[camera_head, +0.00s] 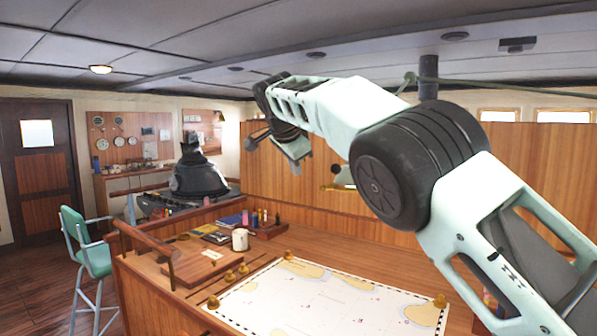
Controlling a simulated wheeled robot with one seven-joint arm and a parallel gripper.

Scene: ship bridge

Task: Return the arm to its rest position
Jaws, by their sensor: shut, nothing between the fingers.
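My arm reaches up from the lower right corner of the head view, bends at a large dark round joint, and stretches left above the chart table (430,262). Its far end folds downward at the upper middle, in front of the wooden panelling. My gripper (295,163) hangs there, small and partly hidden by the wrist links. It looks shut, with nothing held. It is well clear of the table top and touches nothing that I can see.
A chart (325,298) lies on the table with brass weights at its edges. A white mug (240,239), books (232,221) and a wooden board (195,262) stand behind it. A green chair (88,245) is at left. The air around the arm looks free.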

